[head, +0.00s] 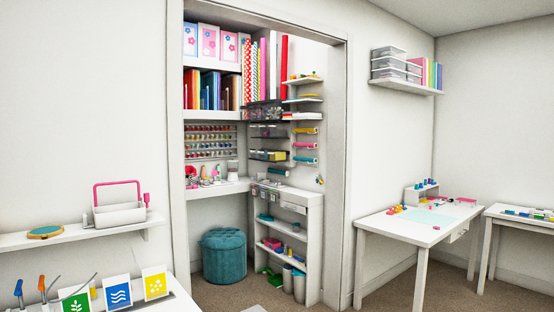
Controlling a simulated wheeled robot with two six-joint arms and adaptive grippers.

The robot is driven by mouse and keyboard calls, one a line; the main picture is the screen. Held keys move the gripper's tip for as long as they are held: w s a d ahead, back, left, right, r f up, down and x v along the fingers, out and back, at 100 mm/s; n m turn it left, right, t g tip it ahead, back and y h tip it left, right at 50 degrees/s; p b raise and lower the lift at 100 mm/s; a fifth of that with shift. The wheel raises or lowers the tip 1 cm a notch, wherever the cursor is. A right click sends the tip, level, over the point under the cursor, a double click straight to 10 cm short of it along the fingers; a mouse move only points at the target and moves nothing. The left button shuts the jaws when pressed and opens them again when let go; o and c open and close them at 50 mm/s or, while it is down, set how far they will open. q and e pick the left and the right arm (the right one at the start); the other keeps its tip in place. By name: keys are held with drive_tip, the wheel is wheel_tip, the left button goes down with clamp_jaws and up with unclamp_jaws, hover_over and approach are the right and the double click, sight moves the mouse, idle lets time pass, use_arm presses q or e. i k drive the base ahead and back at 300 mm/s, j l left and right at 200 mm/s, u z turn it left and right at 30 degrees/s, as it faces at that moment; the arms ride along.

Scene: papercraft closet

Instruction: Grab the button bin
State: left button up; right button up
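I cannot pick out a button bin for certain. Small clear containers with mixed colored contents sit on a dark wall rack (268,112) inside the closet, and more containers stand on the shelf levels below it. Their contents are too small to tell. Stacked clear bins (388,68) stand on the high wall shelf at the right. Neither of my grippers is in view.
A teal round stool (224,256) stands under the closet desk, beside a white shelf unit (313,245). A white table (405,230) is at the right. A wall shelf (75,236) and a surface with picture cards (155,283) are at the left.

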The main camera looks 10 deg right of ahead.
sight(276, 155)
drive_tip(key=i+l+z, duration=0.45)
drive_tip(key=i, duration=0.2)
drive_tip(key=i+l+z, duration=0.15)
drive_tip(key=i+z, duration=0.3)
drive_tip(key=i, duration=0.25)
drive_tip(key=i+j+z, duration=0.1)
drive_tip(key=i+z, duration=0.35)
drive_tip(key=i, duration=0.25)
drive_tip(key=i+u, duration=0.45)
drive_tip(key=i, duration=0.25)
drive_tip(key=i+l+u, duration=0.2)
drive_tip(key=i+u, duration=0.25)
drive_tip(key=i, duration=0.3)
drive_tip(key=i+j+z, duration=0.35)
drive_tip(key=i, duration=0.3)
drive_tip(key=i+j+z, duration=0.35)
drive_tip(key=i+j, duration=0.2)
drive_tip(key=i, duration=0.05)
